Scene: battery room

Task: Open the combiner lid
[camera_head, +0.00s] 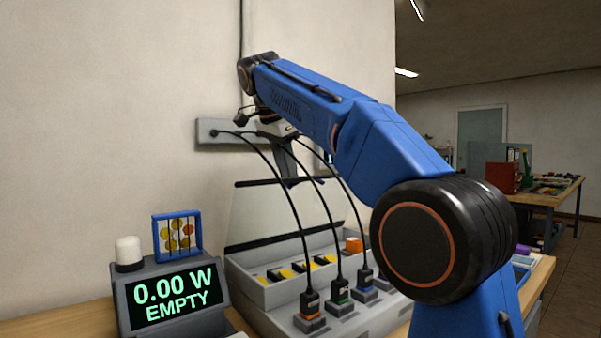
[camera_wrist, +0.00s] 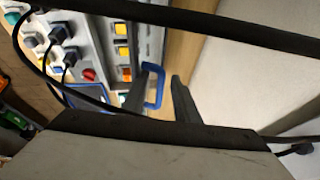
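The combiner (camera_head: 300,287) is a grey box on the bench, with yellow and black slots inside. A pale, see-through panel (camera_head: 275,213), apparently its lid, stands raised at the back, with a dark bar along its top edge. My gripper (camera_head: 290,183) is at that top bar, fingers pointing down; contact cannot be told. In the wrist view my gripper's dark fingers (camera_wrist: 160,92) are apart. A blue loop handle (camera_wrist: 156,76) shows at or between them, not clearly gripped. The combiner (camera_wrist: 105,50) also shows there at upper left.
Black cables (camera_head: 285,185) run from a wall strip (camera_head: 205,131) to plugs in front, passing close to my gripper. A display (camera_head: 172,300) reading 0.00 W EMPTY, a white cylinder (camera_head: 129,251) and a blue rack (camera_head: 177,214) stand left.

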